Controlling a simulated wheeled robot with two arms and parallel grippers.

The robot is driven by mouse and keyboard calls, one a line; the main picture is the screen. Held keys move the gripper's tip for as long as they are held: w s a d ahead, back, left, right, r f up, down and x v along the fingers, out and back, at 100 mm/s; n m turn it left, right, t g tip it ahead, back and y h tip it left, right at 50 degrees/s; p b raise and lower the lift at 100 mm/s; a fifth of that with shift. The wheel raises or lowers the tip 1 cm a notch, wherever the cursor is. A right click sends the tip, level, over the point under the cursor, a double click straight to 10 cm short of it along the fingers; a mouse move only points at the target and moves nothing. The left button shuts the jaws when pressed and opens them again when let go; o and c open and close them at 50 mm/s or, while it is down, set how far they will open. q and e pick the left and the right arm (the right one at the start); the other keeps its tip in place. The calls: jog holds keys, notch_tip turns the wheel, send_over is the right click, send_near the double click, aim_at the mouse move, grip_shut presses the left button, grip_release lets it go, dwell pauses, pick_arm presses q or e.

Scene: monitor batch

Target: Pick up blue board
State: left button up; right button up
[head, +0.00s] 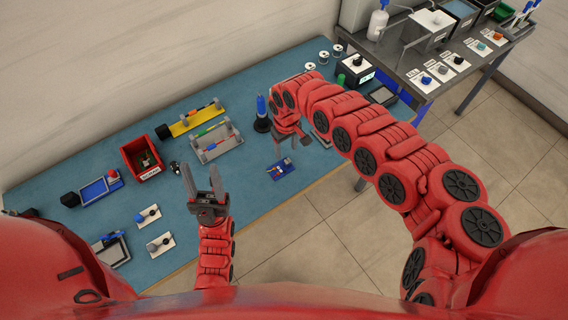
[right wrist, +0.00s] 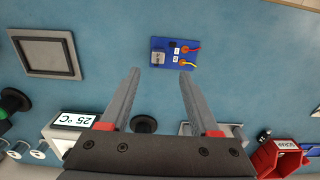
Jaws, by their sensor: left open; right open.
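The blue board (head: 283,171) lies flat near the front edge of the blue table in the head view. In the right wrist view the blue board (right wrist: 160,46) carries a grey block, white labels, and red and yellow wires. My right gripper (right wrist: 159,73) is open and empty; in that view the board shows just past its fingertips, slightly right of centre. In the head view my right gripper (head: 280,146) is just behind the board, partly hidden by its own wrist. My left gripper (head: 203,180) is open and empty, left of the board, fingers pointing toward the back.
A grey fixture (head: 216,142), a yellow fixture (head: 194,119) and a red bin (head: 143,157) stand further left. A grey square tray (right wrist: 45,53) lies left of the board in the wrist view. The table around the board is clear.

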aim_at(288, 160)
jog(key=shift+f, duration=0.4)
jog(key=shift+s+f+p, duration=0.1)
jog(key=shift+f+p, duration=0.3)
jog(key=shift+f, duration=0.15)
notch_tip(288, 160, down, 3)
jog(key=shift+d+f, duration=0.25)
jog(key=shift+f, duration=0.4)
grip_shut()
